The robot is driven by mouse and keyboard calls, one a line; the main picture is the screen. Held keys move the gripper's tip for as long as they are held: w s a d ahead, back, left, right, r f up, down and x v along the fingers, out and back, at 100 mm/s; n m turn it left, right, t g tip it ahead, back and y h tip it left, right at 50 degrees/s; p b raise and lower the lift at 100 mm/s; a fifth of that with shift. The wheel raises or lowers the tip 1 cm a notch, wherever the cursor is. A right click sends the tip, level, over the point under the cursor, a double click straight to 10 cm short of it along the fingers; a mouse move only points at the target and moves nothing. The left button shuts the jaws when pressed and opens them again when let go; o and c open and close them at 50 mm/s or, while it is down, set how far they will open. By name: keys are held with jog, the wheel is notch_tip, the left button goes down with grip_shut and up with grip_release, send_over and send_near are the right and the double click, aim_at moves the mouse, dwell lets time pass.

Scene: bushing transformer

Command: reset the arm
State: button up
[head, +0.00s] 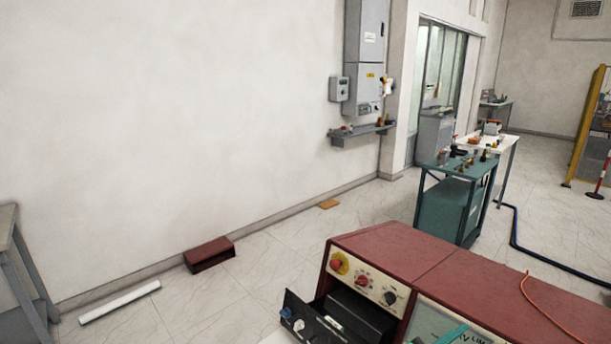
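My gripper is not in view, and no part of my arm shows clearly in the head view. A red-topped console (395,250) fills the lower right, close to me. Its front panel has a red-and-yellow switch, a red knob and a black knob (390,298). A dark drawer-like unit (318,318) with small knobs sticks out from the console's front at the bottom edge.
A green cart (446,207) with small parts stands behind the console. Grey cabinets (366,55) hang on the wall over a small shelf (360,134). A dark red box (208,255) and a white tube (120,302) lie along the wall. The floor at left centre is mostly clear.

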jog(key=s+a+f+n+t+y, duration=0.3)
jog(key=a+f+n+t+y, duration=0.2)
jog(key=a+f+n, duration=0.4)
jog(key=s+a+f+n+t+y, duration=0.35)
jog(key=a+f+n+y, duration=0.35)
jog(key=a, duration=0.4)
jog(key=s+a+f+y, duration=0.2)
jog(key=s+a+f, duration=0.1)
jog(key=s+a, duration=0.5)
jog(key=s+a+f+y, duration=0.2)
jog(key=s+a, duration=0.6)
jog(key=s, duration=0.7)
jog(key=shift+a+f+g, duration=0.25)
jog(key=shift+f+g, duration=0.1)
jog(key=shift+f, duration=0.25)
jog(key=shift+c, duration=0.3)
